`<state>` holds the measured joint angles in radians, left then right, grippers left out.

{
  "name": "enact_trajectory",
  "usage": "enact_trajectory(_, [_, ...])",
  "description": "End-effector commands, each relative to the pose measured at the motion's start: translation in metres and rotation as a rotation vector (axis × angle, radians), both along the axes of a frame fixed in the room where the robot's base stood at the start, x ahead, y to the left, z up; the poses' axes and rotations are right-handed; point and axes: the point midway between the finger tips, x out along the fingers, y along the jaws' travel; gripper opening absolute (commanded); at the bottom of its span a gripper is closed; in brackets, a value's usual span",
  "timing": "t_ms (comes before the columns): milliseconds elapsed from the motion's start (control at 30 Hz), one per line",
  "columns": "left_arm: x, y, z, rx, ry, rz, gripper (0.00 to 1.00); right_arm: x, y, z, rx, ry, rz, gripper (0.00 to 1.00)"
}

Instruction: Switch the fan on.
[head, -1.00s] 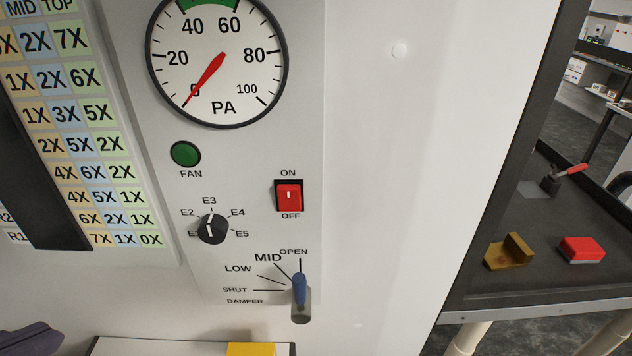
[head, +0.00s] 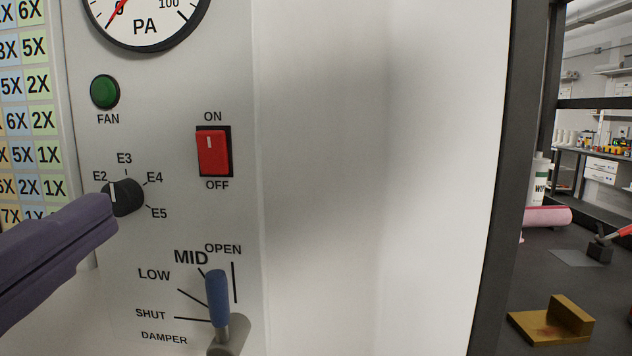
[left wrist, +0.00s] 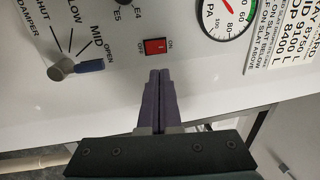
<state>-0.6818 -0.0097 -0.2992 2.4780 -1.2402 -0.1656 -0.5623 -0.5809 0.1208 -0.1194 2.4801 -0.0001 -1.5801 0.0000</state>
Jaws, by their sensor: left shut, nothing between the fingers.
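The red rocker switch (head: 213,152) sits on the grey panel between ON above and OFF below; a white mark shows on its upper half. I cannot tell which end is pressed in. It also shows in the left wrist view (left wrist: 156,46), just beyond the fingertips. The green FAN lamp (head: 105,92) looks dark green. My left gripper (head: 108,212) is shut and empty, left of and below the switch in the head view. In the left wrist view its purple fingers (left wrist: 159,74) are together, apart from the switch. My right gripper is not in view.
The damper lever (head: 217,290) has a blue handle below the switch, near MID and OPEN. A black selector knob (head: 128,198) is partly covered by my finger. The gauge (head: 145,18) needle points near 0. A dark bench (head: 485,330) with a brass block (head: 556,322) stands right.

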Motion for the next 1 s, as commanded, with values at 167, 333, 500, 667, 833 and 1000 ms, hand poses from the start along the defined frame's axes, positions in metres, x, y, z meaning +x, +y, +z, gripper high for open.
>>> enact_trajectory(167, [0.000,0.000,0.001,0.000,0.000,0.000,0.00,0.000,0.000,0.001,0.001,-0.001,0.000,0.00])
enact_trajectory(333, [0.002,0.000,0.002,-0.001,0.000,0.000,0.00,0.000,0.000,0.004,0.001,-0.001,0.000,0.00])
enact_trajectory(500, [0.018,-0.001,0.009,0.001,-0.002,0.000,0.00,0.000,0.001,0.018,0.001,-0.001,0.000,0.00])
enact_trajectory(667, [0.047,-0.001,0.015,0.001,-0.002,0.000,0.00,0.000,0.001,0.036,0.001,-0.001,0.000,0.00])
enact_trajectory(833, [0.081,-0.002,0.019,0.000,-0.001,0.002,0.00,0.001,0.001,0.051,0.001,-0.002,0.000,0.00])
enact_trajectory(1000, [0.112,-0.003,0.022,-0.002,0.000,0.002,0.00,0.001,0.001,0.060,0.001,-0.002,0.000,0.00])
